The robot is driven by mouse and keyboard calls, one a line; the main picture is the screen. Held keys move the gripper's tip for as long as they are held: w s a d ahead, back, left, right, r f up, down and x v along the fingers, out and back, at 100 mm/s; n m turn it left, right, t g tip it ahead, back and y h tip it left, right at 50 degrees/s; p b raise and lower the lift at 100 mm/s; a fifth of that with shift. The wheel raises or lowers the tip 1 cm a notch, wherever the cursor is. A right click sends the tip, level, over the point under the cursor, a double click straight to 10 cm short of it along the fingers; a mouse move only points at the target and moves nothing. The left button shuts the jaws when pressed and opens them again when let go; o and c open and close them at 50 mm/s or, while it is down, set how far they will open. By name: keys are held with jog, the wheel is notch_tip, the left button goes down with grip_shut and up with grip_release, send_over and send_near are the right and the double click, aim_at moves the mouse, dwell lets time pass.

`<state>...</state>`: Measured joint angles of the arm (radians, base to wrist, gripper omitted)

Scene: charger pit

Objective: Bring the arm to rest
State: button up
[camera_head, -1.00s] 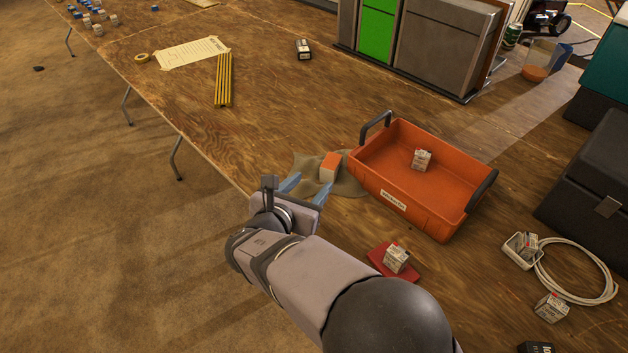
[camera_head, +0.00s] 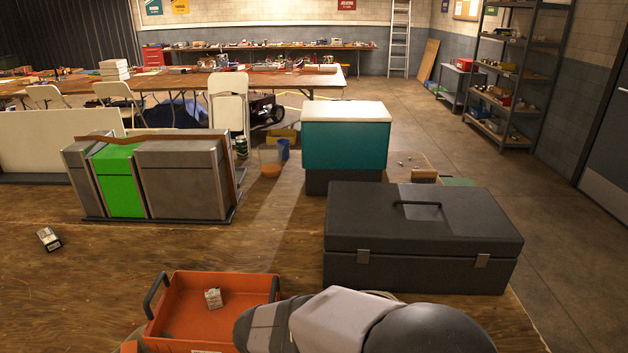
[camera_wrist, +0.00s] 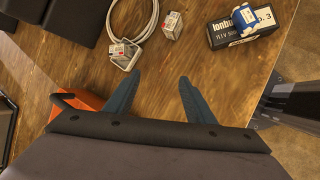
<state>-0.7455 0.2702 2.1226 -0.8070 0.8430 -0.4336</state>
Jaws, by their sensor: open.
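My gripper (camera_wrist: 157,97) shows in the wrist view with its two blue fingers spread apart and nothing between them. It is above the wooden table (camera_wrist: 155,70). In the head view my arm crosses the bottom of the picture in front of the orange tray, and the fingers are out of sight there.
The orange tray (camera_head: 176,316) holds a small white box (camera_head: 213,298). The wrist view shows a white cable (camera_wrist: 113,25), small boxes (camera_wrist: 172,25) and a black carton (camera_wrist: 240,32).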

jog(key=s+d+r+m+g+y+p, duration=0.2)
jog(key=s+d+m+p, duration=0.1)
jog(key=s+d+m, duration=0.4)
jog(key=s+d+r+m+g+y+p, duration=0.2)
jog(key=s+d+m, duration=0.5)
jog(key=m, duration=0.6)
jog(key=shift+d+r+g+p, duration=0.35)
jog(key=shift+r+g+p, duration=0.25)
jog(key=shift+r+p, duration=0.3)
jog(key=shift+f, duration=0.1)
